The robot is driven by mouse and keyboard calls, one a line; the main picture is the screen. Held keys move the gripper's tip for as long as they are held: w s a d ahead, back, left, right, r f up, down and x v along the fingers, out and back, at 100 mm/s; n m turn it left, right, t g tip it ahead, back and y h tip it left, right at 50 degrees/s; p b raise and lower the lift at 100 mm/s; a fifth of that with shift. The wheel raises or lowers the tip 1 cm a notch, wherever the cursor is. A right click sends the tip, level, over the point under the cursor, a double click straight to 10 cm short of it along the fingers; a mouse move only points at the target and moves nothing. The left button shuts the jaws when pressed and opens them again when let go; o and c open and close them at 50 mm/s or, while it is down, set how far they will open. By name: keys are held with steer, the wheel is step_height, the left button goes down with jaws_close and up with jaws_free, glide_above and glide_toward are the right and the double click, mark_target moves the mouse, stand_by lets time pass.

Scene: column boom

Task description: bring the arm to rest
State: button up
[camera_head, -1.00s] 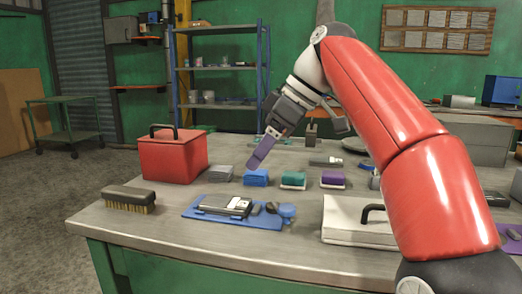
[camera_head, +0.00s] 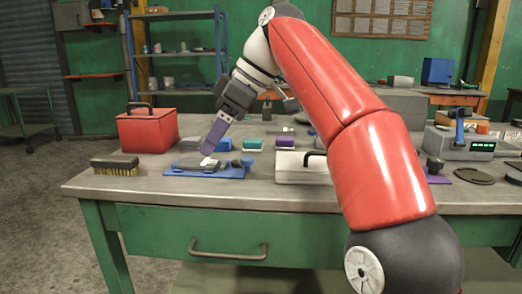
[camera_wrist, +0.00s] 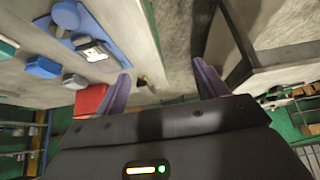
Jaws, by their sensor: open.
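My gripper (camera_head: 214,137) hangs at the end of my red arm, above the left half of the workbench (camera_head: 250,183). In the head view its purple finger points down, just over the blue tray (camera_head: 236,172), and hides part of it. In the wrist view the two purple fingers of my gripper (camera_wrist: 160,88) stand wide apart with nothing between them. The blue tray (camera_wrist: 108,47) with a dark and white device (camera_wrist: 95,52) on it lies to the left of the fingers there.
A red box (camera_head: 148,132) and a brush (camera_head: 115,167) stand at the bench's left. A device with a green display (camera_head: 470,145) stands farther right.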

steer(key=s+d+f+m+t+h, duration=0.2)
steer(key=s+d+f+m, duration=0.6)
steer(key=f, duration=0.6)
steer(key=s+d+f+m+t+h, duration=0.3)
steer(key=s+d+f+m, duration=0.6)
steer(key=s+d+f, duration=0.3)
steer(key=d+f+h, duration=0.1)
steer(key=d+f, duration=0.1)
steer(key=d, duration=0.1)
steer(key=shift+s+f+h, duration=0.3)
steer(key=shift+s+f, duration=0.05)
steer(key=shift+s, duration=0.05)
